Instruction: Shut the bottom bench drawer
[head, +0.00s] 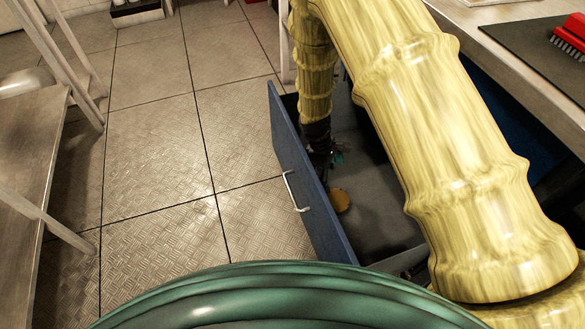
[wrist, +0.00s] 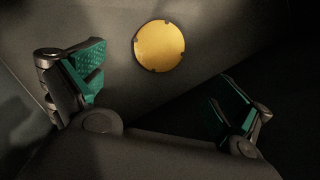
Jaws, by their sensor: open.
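The bottom bench drawer (head: 297,181) is pulled out from under the bench at the right in the head view. It has a blue front with a pale bar handle (head: 292,191) on its outer face, and a dark grey inside. My gripper (head: 322,160) is low over the open drawer, on the inner side of its front. In the wrist view my gripper (wrist: 165,100) is open, with its two green-padded fingers apart and nothing between them. A round yellow disc (head: 339,200) lies in the drawer, and it also shows beyond the fingers in the wrist view (wrist: 159,46).
A bench top (head: 535,70) with a dark mat and a red brush (head: 571,33) is at the upper right. A metal table (head: 30,150) stands at the left. The tiled floor (head: 160,150) between it and the drawer is clear. My arm hides part of the drawer and bench.

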